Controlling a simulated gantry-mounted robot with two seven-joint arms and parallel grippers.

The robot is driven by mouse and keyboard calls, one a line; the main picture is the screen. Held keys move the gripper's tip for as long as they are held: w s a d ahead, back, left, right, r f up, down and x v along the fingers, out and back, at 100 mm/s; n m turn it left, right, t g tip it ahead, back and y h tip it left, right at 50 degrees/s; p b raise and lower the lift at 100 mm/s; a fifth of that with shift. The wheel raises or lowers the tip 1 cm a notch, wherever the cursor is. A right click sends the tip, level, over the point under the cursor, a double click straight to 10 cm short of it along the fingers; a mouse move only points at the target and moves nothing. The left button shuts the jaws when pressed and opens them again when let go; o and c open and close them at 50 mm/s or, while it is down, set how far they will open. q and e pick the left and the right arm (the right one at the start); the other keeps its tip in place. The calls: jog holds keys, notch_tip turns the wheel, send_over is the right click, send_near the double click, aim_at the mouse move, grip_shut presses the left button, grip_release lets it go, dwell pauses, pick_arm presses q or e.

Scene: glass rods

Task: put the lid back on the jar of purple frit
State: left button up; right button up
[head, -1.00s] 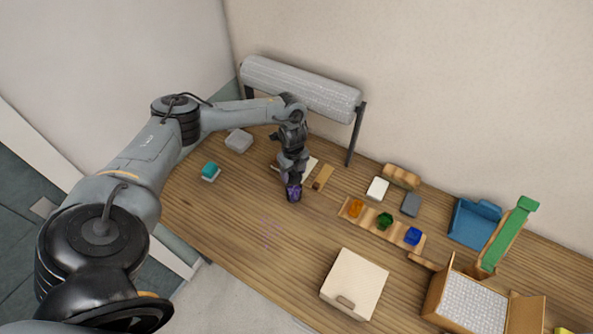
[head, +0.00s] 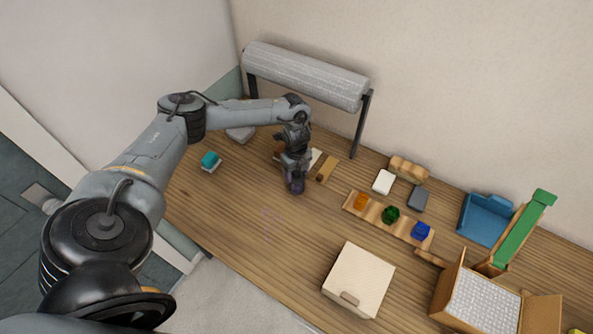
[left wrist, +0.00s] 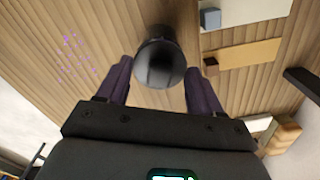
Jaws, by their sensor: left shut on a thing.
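My left gripper (head: 296,178) points down over the table, left of the wooden rack. In the left wrist view its two dark purplish fingers (left wrist: 160,80) stand on both sides of a dark round lid (left wrist: 160,66). The gripper is shut on the lid. A dark cylindrical body, seemingly the jar (left wrist: 155,34), shows just beyond the lid; whether the two are seated together I cannot tell. In the head view a small purplish-grey form, likely the jar (head: 297,187), shows under the fingertips. Purple specks (left wrist: 75,55) show over the wood in the wrist view. My right gripper is not in view.
A rack (head: 376,215) holds orange, green and blue pieces. A beige box (head: 358,282) stands in front, an open carton (head: 483,303) at right. A bubble-wrap roll (head: 305,75) stands behind the gripper.

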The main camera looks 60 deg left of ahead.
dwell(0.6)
pick_arm(q)
jog(key=shift+p, duration=0.4)
dwell(0.6)
jog(key=shift+f, duration=0.1)
dwell(0.7)
dwell(0.4)
jog(key=shift+p, duration=0.3)
dwell(0.5)
jog(key=o, duration=1.1)
jog(key=shift+o, duration=0.3)
jog(key=shift+r+p, duration=3.35)
jog(key=shift+r, duration=0.15)
